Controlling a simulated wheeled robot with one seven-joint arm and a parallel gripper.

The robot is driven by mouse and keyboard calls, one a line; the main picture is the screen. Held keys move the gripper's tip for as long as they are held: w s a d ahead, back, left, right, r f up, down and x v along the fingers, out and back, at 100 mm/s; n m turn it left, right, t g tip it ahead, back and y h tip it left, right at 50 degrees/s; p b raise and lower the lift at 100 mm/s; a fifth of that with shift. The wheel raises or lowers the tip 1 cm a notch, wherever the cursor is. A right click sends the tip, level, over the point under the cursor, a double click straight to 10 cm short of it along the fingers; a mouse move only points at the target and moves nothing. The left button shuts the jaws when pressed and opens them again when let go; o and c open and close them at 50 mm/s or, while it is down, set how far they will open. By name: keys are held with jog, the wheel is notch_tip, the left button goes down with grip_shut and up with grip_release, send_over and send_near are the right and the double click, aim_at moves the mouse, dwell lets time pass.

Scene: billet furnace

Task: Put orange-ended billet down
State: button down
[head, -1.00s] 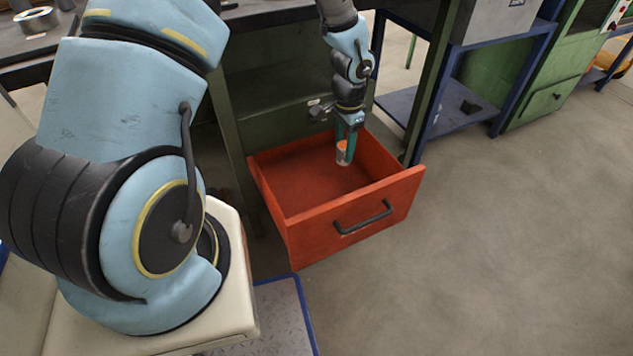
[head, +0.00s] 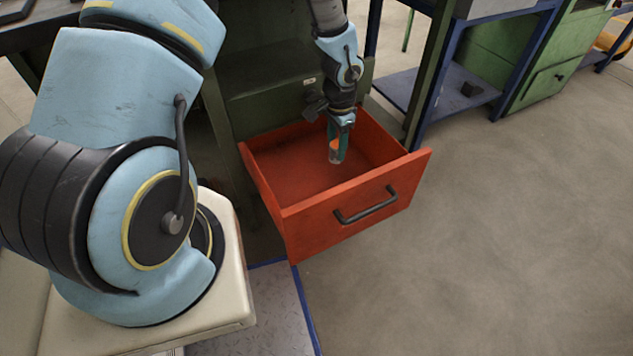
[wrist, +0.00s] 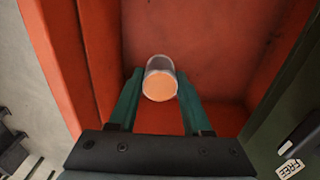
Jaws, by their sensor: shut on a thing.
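The orange-ended billet (head: 335,155) is a short grey metal cylinder with an orange end face. It shows in the wrist view (wrist: 160,84) with the orange end toward the camera. My gripper (head: 336,149) points down inside the open red drawer (head: 365,222) and is shut on the billet. In the wrist view the green fingers (wrist: 156,96) stand on both sides of it. The billet is about upright, low over the drawer floor; I cannot tell whether it touches.
The drawer's walls stand close around my gripper, and its floor is otherwise empty. A dark green cabinet (head: 262,103) stands behind it. A blue-framed shelf (head: 425,95) and a green cabinet (head: 540,80) are to the right. The concrete floor right of the drawer is clear.

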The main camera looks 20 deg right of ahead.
aim_at(336, 158)
notch_tip(336, 158, down, 5)
jog(key=shift+r+b, duration=0.15)
jog(key=shift+b, duration=0.8)
notch_tip(336, 158, down, 10)
jog(key=shift+b, duration=1)
jog(key=shift+f, duration=0.5)
jog(key=shift+f+b, duration=0.15)
jog(key=shift+b, duration=0.2)
jog(key=shift+c, duration=1.7)
grip_release()
